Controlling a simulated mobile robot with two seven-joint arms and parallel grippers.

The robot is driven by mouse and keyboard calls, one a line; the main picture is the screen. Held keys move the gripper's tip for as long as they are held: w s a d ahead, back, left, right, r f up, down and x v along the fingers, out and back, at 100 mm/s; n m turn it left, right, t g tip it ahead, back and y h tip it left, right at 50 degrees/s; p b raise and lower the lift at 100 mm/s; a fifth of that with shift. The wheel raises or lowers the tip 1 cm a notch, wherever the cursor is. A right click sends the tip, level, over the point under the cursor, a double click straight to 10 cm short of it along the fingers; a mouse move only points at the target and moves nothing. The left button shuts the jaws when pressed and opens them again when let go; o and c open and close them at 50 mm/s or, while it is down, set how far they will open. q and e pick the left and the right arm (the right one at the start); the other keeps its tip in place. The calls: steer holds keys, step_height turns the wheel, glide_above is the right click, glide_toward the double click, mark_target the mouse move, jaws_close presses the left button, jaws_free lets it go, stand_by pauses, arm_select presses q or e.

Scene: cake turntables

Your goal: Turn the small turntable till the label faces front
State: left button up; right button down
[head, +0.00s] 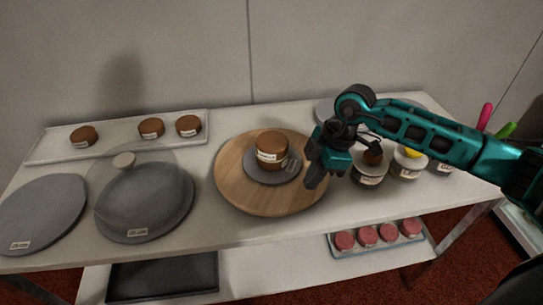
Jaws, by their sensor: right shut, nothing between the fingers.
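The small turntable (284,178) is a grey disc on top of a larger round wooden board (236,185) in the middle of the table. A small brown cake (271,143) stands upright on the disc, with a white label (267,156) on its near side, slightly left of centre. A smaller pale tag shows on the disc's right edge. My right gripper (314,182) is shut and empty, pointing down at the right side of the wooden board, close to the disc's right edge. I cannot tell whether it touches. My left gripper is not in view.
A tray (55,153) with brown cakes lies at the back left. A glass dome (123,160) on a grey disc and another grey disc (42,212) stand left. Labelled jars (369,174) stand right of my gripper. A lower shelf holds pink cakes (366,236).

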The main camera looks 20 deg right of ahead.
mark_target(271, 208)
steer(key=shift+d+f, duration=0.1)
stand_by(0.4)
steer(key=shift+f+b, duration=0.85)
steer(key=shift+f, duration=0.45)
steer(key=shift+a+r, duration=0.1)
steer(key=shift+a, duration=0.15)
steer(key=a, duration=0.1)
steer(key=a+p, duration=0.1)
steer(key=a, duration=0.1)
steer(key=shift+s+a+p, duration=0.15)
steer(key=shift+s+p, duration=0.15)
steer(key=shift+p, duration=0.1)
steer(key=shift+a, duration=0.4)
steer(key=shift+a, duration=0.25)
steer(key=shift+w+a+p, duration=0.15)
steer(key=shift+w+a, duration=0.05)
steer(key=shift+a, duration=0.85)
steer(key=shift+w+a+p, duration=0.15)
steer(key=shift+w+a, duration=0.05)
steer(key=shift+a, duration=0.8)
